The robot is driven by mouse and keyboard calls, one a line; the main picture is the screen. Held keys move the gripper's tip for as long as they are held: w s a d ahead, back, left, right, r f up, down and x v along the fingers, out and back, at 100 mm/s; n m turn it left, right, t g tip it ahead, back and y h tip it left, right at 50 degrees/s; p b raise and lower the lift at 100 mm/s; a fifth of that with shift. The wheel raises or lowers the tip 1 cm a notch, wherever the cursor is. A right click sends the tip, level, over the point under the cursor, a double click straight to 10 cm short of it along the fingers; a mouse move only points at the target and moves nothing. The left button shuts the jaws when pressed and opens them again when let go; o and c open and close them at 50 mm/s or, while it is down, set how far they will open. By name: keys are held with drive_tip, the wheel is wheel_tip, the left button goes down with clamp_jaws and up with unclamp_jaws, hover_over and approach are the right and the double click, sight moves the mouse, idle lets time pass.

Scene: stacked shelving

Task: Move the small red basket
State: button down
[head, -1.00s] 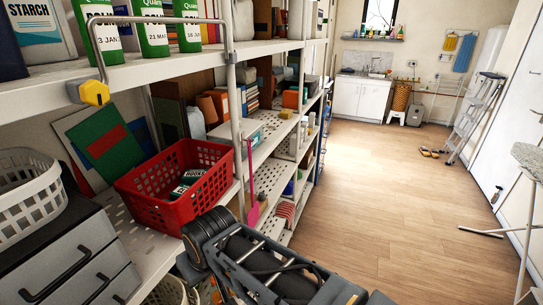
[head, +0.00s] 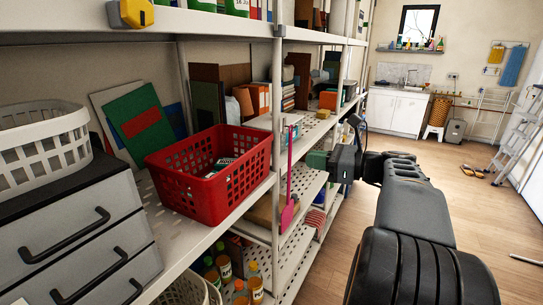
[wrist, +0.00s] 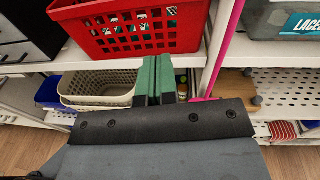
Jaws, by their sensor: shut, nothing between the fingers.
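The small red basket (head: 190,196) stands upright on the middle shelf board (head: 230,215) in the head view, with a dark and white packet (head: 222,163) inside. It also shows at the top of the wrist view (wrist: 138,34), cut off by the frame edge. My gripper (wrist: 155,75) is shut and empty, its two green fingers side by side. In the wrist view the fingers appear just below the basket's lower edge, apart from it as far as I can tell. In the head view my arm reaches towards the shelving, right of the basket.
A grey drawer unit (head: 80,225) with a white basket (head: 45,150) on it stands left of the red basket. A shelf post (head: 277,130) and a pink long-handled tool (head: 289,180) are to its right. Bottles (head: 224,268) stand below.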

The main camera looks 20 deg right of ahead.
drive_tip(key=d, duration=0.1)
drive_tip(key=m+t+p, duration=0.1)
drive_tip(key=p, duration=0.1)
approach(263, 143)
drive_tip(key=x, duration=0.7)
drive_tip(key=shift+w+a+f, duration=0.1)
drive_tip(key=shift+w+a, duration=0.1)
drive_tip(key=shift+w, duration=0.1)
